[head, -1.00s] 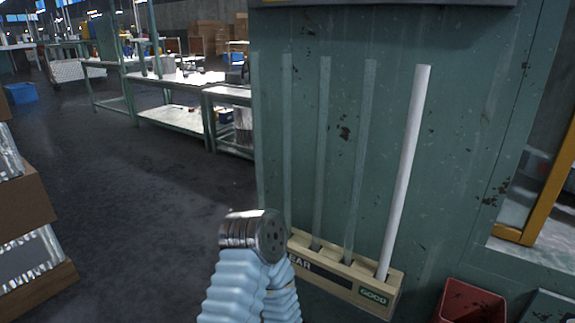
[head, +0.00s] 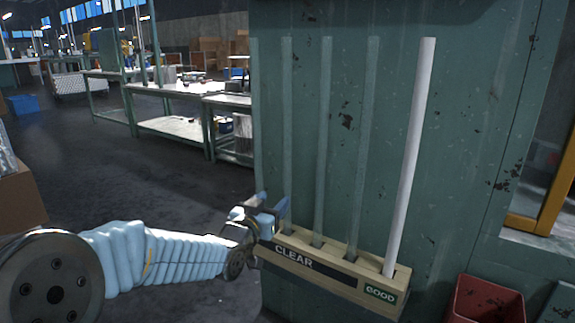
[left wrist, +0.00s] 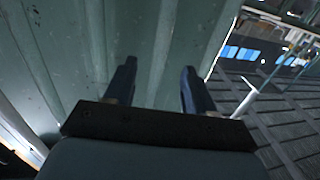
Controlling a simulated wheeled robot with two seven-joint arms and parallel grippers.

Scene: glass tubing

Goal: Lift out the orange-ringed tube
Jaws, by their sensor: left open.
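A wooden rack (head: 330,291) marked CLEAR and GOOD is fixed low on a green cabinet. Several thin, see-through tubes stand upright in it, such as one clear tube (head: 323,140) and another (head: 362,150). A white tube (head: 409,150) stands in the right end. I see no orange ring on any tube. My left gripper (head: 272,203) is open at the rack's left end, near the foot of the leftmost tubes. In the left wrist view its two fingers (left wrist: 158,80) are apart, with green surface and pale strips beyond. I cannot tell whether a tube is between them. My right gripper is not in view.
The green cabinet (head: 470,120) stands right behind the tubes. A red bin (head: 485,302) is at the lower right. Workbenches (head: 175,125) stand back left, with open floor (head: 90,175) before them. Cardboard boxes (head: 20,200) are at the left edge.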

